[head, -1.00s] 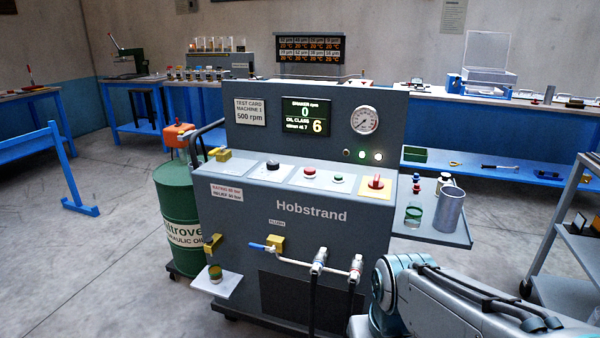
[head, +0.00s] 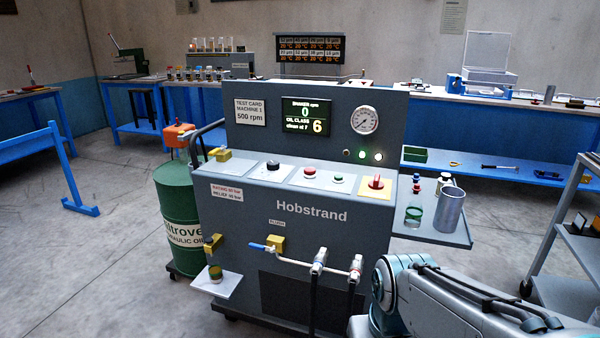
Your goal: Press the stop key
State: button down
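The Hobstrand machine (head: 311,213) stands in the middle of the head view. Its sloped panel carries a red push button (head: 309,171), a smaller green button (head: 338,178) to its right, and a red rotary switch (head: 376,181) on a yellow plate farther right. A dark knob (head: 272,165) sits to the left. No label reading stop is legible on any key. The display (head: 306,116) reads 0 rpm and oil class 6. My arm shows at the lower right, in front of the machine and away from the panel. My gripper is out of view.
A side shelf (head: 458,236) on the machine's right holds a metal cylinder (head: 451,209) and small bottles. A green drum (head: 176,215) stands at its left. Pipes and a blue-handled valve (head: 258,246) project from the front. A grey rack (head: 574,240) stands at right. Floor at left is open.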

aim_at(309, 171)
jog(key=k, duration=0.65)
jog(key=u, duration=0.35)
jog(key=i, duration=0.5)
jog(key=u, duration=0.7)
jog(key=i, duration=0.95)
jog(key=z, duration=0.6)
jog(key=i, duration=0.95)
jog(key=z, duration=0.65)
